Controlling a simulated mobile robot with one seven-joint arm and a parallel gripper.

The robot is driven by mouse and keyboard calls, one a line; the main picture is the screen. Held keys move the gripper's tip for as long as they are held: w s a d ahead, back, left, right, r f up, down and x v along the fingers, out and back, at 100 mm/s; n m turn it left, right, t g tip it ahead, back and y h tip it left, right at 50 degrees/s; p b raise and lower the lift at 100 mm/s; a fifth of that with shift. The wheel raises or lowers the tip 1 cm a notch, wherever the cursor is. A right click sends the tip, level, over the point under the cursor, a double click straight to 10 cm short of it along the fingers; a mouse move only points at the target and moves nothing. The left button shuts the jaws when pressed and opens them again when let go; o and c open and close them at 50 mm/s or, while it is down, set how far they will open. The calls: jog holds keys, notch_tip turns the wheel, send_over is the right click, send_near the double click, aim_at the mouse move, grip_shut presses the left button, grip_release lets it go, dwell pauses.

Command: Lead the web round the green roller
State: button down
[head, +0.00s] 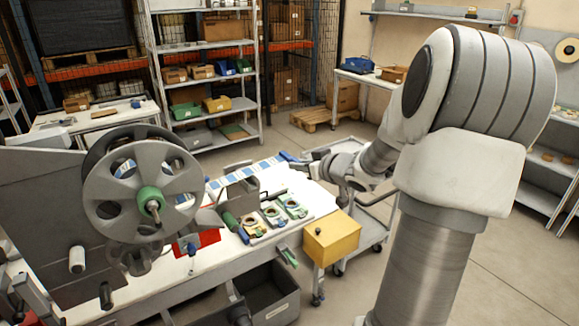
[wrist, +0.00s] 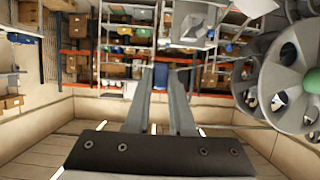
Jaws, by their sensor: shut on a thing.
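The web shows in the head view as a pale strip with blue patches (head: 262,165), running from near the big reel toward my gripper. My gripper (head: 291,157) is beyond the work table's far side, shut on the web's blue end. In the wrist view my gripper (wrist: 161,88) has its fingers closed around this blue end (wrist: 161,73). A green cylinder (head: 230,222), which looks like the green roller, stands on the table, left of and nearer than my gripper. I cannot see the web touching it. Its lower part is hard to make out.
A large grey reel (head: 108,190) with a green hub stands at the left; it also shows in the wrist view (wrist: 278,84). Small parts on coloured plates (head: 271,213) and a yellow box (head: 345,238) lie near the table's right side. A grey cart (head: 375,225) stands behind.

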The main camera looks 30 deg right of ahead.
dwell(0.4)
jog(key=w+a+f+b, duration=0.7)
jog(key=w+b, duration=0.1)
jog(key=w, duration=0.1)
jog(key=shift+a+b, duration=0.2)
jog(key=shift+b, duration=0.2)
dwell(1.1)
jog(key=shift+r+p, duration=0.15)
jog(key=shift+p, duration=0.15)
